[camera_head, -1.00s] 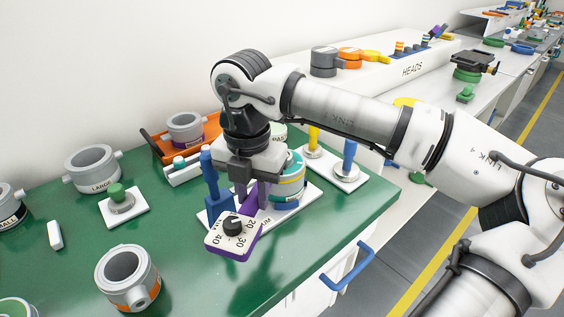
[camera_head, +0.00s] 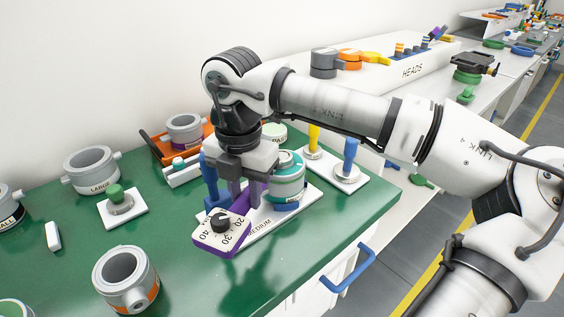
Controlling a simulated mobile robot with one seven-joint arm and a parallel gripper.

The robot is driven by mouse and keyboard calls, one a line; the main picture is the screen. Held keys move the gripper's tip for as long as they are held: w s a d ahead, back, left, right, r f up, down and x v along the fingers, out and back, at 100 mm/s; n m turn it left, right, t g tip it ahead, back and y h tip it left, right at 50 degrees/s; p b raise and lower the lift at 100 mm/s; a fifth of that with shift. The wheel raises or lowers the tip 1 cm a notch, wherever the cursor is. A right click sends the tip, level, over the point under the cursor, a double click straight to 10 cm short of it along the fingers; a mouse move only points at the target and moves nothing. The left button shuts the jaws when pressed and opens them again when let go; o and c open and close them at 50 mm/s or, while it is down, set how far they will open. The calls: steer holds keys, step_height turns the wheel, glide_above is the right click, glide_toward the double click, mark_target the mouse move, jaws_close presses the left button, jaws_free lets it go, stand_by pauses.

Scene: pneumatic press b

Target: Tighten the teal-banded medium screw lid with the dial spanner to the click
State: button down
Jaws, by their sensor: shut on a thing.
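The dial spanner has a purple frame and a white dial plate (camera_head: 221,232) with a black knob and numbers such as 20, 30 and 40. My gripper (camera_head: 243,185) is shut on the spanner's purple part and holds it above the green bench. The teal-banded medium screw lid (camera_head: 288,166) sits on a grey body on a white base plate marked MEDIUM (camera_head: 262,231), just right of my gripper. The spanner's far end lies beside the lid; my gripper partly hides whether it grips the lid. A blue upright post (camera_head: 209,178) stands left of my gripper.
Grey pots (camera_head: 91,170) marked LARGE and SMALL, an orange-banded pot (camera_head: 126,279) and a green-knobbed stand (camera_head: 121,200) are on the left. An orange tray (camera_head: 165,150) is behind. Yellow and blue pegs (camera_head: 349,158) stand right.

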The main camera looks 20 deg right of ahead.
steer(key=shift+w+a, duration=0.25)
steer(key=shift+w, duration=0.1)
steer(key=shift+w+a+r+m+b, duration=0.35)
steer(key=shift+m+b, duration=0.2)
steer(key=shift+m, duration=0.35)
steer(key=shift+w+a+f, duration=0.25)
steer(key=shift+f, duration=0.05)
steer(key=shift+s+d+f+n, duration=0.15)
steer(key=shift+s+n, duration=0.1)
steer(key=shift+n, duration=0.05)
steer(key=shift+s+d, duration=0.2)
steer(key=shift+s, duration=0.05)
